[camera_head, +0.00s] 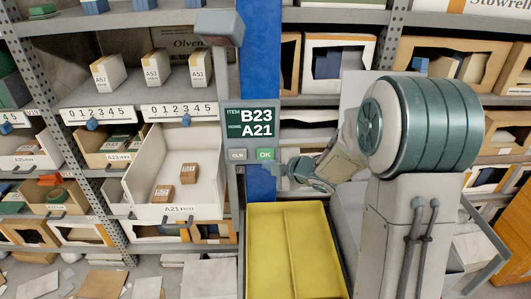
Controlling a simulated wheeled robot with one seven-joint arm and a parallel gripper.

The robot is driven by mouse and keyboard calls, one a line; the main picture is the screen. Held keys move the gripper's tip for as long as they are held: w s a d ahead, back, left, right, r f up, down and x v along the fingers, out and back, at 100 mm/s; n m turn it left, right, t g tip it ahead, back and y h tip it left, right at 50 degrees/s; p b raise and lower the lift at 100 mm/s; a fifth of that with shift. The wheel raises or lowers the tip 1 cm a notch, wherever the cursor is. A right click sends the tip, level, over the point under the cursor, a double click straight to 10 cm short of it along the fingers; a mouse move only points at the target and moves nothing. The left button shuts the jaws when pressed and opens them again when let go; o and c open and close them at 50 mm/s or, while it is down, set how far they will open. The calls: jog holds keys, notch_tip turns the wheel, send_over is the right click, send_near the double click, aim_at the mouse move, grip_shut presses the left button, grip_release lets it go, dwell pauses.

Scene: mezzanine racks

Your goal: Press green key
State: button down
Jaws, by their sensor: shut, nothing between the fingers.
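A dark display panel (252,122) is fixed to a blue post and reads "B23" above "A21". Below its screen are two keys: a grey "CLR" key (237,155) on the left and a green "OK" key (265,154) on the right. My gripper (277,171) is shut and empty, with its tips just below and right of the green key. Whether it touches the panel I cannot tell. The green key's face and lettering are in plain view.
An open white bin (186,211) labelled A21 holds two small brown boxes left of the panel. A yellow container (290,248) stands below my gripper. Racks with bins fill both sides. Loose cartons (103,284) lie at the lower left.

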aim_at(262, 157)
jog(key=shift+w, duration=0.7)
jog(key=shift+w, duration=0.15)
dwell(1.5)
jog(key=shift+w, duration=0.3)
jog(key=shift+w, duration=0.45)
dwell(0.7)
jog(key=shift+s, duration=0.9)
jog(key=shift+b, duration=0.3)
jog(key=s+b, duration=0.1)
jog(key=s, duration=0.4)
